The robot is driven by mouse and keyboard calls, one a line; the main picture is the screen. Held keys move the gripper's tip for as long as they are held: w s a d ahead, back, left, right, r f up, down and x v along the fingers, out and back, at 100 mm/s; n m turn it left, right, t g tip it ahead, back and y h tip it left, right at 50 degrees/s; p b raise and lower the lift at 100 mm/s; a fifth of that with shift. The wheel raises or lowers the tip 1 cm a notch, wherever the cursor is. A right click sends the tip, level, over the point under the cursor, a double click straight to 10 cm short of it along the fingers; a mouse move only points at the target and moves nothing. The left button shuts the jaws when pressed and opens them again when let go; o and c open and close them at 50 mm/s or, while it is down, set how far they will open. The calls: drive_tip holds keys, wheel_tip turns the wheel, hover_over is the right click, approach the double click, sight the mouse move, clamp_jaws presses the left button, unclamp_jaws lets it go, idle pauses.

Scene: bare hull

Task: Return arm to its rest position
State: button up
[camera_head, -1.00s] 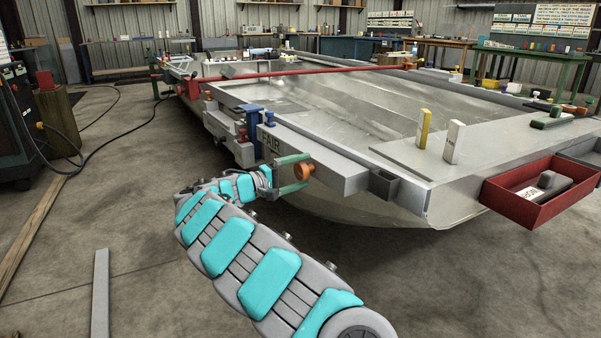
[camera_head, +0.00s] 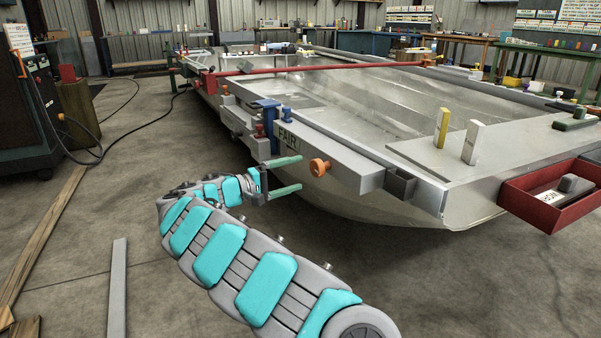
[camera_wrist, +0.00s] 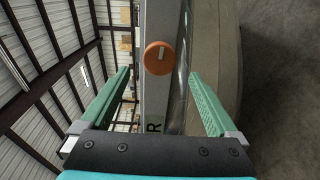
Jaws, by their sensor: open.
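My gripper (camera_head: 291,176) is open and empty, its two green fingers pointing right toward the side of the metal hull (camera_head: 340,205). An orange knob (camera_head: 319,167) on the hull's side bar, right of the "FAIR" label (camera_head: 288,138), stands just beyond the fingertips and apart from them. In the wrist view my gripper (camera_wrist: 160,82) shows its fingers spread wide, with the orange knob (camera_wrist: 159,58) ahead between them and nothing held. My arm, grey with turquoise pads, stretches from the lower right of the head view to the hull's near side.
A red tray (camera_head: 548,196) hangs at the hull's right corner with a labelled block in it. A blue clamp (camera_head: 268,116) stands on the rail just beyond my gripper. A grey bar (camera_head: 117,290) and wooden planks lie on the floor at left. The floor between is clear.

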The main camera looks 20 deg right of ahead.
idle(0.3)
drive_tip(key=s+d+r+m+g+y+p, duration=0.1)
drive_tip(key=s+d+r+g+p, duration=0.1)
drive_tip(key=s+d+r, duration=0.35)
drive_tip(key=s+d+r+m+g+y+p, duration=0.1)
drive_tip(key=s+d+r+m+g, duration=0.15)
drive_tip(key=s, duration=0.55)
drive_tip(key=s+g+y+p, duration=0.25)
drive_tip(key=s+y, duration=0.25)
drive_tip(key=s, duration=0.8)
drive_tip(key=s+a+f+n+t+y+p, duration=0.1)
drive_tip(key=s+a+f+y, duration=0.3)
drive_tip(key=s+a, duration=0.6)
drive_tip(key=s+a+f+n+t+y+p, duration=0.1)
drive_tip(key=s+a+f+y+p, duration=0.3)
drive_tip(key=s+a, duration=0.6)
drive_tip(key=s+y, duration=0.2)
drive_tip(key=s, duration=0.2)
drive_tip(key=shift+s+a+t+y, duration=0.2)
drive_tip(key=shift+a+t+y, duration=0.1)
drive_tip(key=shift+y, duration=0.1)
